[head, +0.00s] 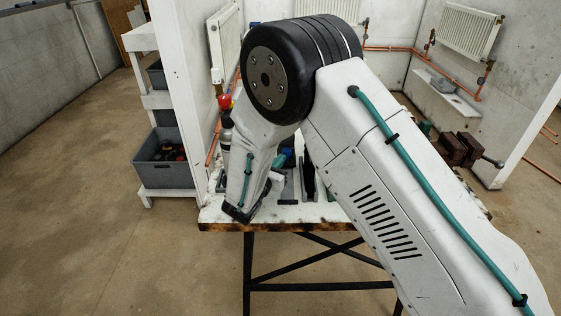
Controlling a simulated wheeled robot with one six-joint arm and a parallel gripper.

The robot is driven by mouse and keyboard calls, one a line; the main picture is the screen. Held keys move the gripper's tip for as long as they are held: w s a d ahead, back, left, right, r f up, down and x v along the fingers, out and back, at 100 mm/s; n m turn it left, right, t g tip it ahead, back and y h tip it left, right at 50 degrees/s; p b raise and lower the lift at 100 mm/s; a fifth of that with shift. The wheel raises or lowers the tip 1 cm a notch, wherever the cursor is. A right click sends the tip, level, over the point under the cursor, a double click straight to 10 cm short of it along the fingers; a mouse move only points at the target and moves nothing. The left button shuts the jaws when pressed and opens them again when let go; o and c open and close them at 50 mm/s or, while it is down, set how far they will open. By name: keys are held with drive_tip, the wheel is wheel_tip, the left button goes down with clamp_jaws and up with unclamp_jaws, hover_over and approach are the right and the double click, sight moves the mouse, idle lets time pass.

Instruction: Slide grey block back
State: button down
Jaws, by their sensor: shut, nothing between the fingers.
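My arm reaches over the white worktable (215,215) and its forearm bends down to the table's left front. My gripper is hidden behind the forearm and wrist, so its fingers do not show. Just right of the wrist, a flat grey piece (291,187) with a dark front end lies on the tabletop, partly covered by the arm. I cannot tell whether this is the grey block. A dark upright piece (308,181) stands beside it, and a small blue-teal thing shows behind the wrist.
A brown vise (455,149) sits on the right. White shelves with a grey bin (165,158) stand to the left. Radiators (469,31) and copper pipes line the back walls. The floor at left is clear.

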drive_tip(key=v, duration=1.1)
drive_tip(key=shift+s+a+f, duration=0.1)
drive_tip(key=shift+s+a, duration=0.1)
drive_tip(key=shift+a, duration=0.05)
drive_tip(key=shift+s+a, duration=0.25)
drive_tip(key=shift+s, duration=0.35)
drive_tip(key=s+d+m+g, duration=0.1)
drive_tip(key=s+d+f+m+g+h, duration=0.1)
drive_tip(key=d, duration=0.1)
drive_tip(key=s+d+m+g+h, duration=0.1)
drive_tip(key=shift+s+d+f, duration=0.2)
drive_tip(key=shift+d, duration=0.05)
drive_tip(key=s+d+r+m+g, duration=0.5)
drive_tip(key=d+m+g, duration=0.1)
drive_tip(key=d, duration=0.2)
drive_tip(key=s+d+r+m+g, duration=0.5)
drive_tip(key=d+m+g, duration=0.1)
drive_tip(key=d+m, duration=0.15)
drive_tip(key=s+d+r+m+y, duration=0.5)
drive_tip(key=s+r+m, duration=0.2)
drive_tip(key=s, duration=0.1)
drive_tip(key=s+d+r+m+y, duration=0.5)
drive_tip(key=s+r+m, duration=0.1)
drive_tip(key=s, duration=0.3)
drive_tip(key=shift+r+m+t+y, duration=0.3)
drive_tip(key=shift+r+m+t, duration=0.1)
drive_tip(key=shift+r, duration=0.45)
